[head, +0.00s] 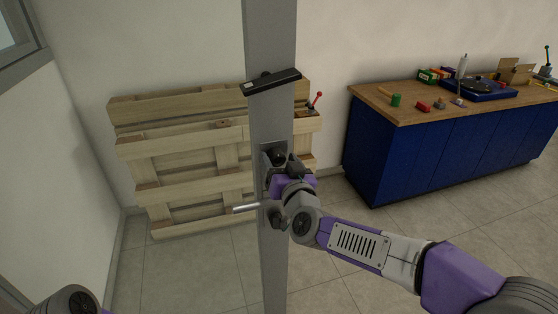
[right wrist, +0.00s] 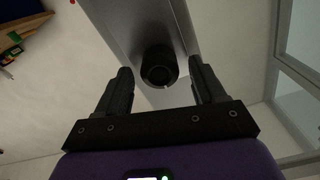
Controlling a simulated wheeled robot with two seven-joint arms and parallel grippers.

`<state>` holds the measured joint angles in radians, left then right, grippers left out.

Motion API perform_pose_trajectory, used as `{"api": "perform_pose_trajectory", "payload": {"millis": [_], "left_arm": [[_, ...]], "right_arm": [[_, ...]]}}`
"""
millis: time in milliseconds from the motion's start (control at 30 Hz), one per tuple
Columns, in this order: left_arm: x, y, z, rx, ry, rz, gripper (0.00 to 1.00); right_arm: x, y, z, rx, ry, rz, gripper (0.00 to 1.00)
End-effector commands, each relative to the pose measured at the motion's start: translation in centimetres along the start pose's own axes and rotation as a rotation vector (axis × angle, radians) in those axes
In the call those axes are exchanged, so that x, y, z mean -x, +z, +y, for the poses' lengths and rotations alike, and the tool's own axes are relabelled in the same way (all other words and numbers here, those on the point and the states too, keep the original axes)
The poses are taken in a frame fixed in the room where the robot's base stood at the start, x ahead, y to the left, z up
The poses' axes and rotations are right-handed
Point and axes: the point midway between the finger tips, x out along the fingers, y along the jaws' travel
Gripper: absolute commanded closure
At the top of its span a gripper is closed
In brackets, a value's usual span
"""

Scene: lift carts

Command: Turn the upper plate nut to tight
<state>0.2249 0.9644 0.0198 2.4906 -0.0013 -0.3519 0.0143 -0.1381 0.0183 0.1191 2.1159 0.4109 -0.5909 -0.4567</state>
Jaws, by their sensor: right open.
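A grey metal post (head: 271,45) stands upright in the middle of the head view. A dark round nut (head: 278,155), the upper one, sits on a plate on the post's face. My right gripper (head: 288,171) is right by it and partly covers the plate. In the right wrist view the dark nut (right wrist: 158,67) lies between and just beyond the two spread fingers of my right gripper (right wrist: 164,85), with gaps on both sides. A second dark knob-like part (head: 276,218) shows lower on the post, partly hidden by my arm. My left gripper is out of view.
A black bar (head: 272,82) crosses the post above the nut. A light metal rod (head: 245,208) sticks out left, lower down. Wooden pallets (head: 180,150) lean on the wall behind. A blue workbench (head: 440,150) with several tools stands at right. The floor between is clear.

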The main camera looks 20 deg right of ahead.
Motion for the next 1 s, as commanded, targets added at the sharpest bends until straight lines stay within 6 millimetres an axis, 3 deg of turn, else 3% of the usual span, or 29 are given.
{"api": "perform_pose_trajectory", "payload": {"millis": [400, 1000], "left_arm": [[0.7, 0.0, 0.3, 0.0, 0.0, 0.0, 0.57], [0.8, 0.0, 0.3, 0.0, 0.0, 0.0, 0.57]], "right_arm": [[6.2, -0.1, 0.0, 0.0, -0.001, 0.001, 0.31], [6.9, 0.0, 0.0, -0.001, -0.001, 0.0, 0.31]]}}
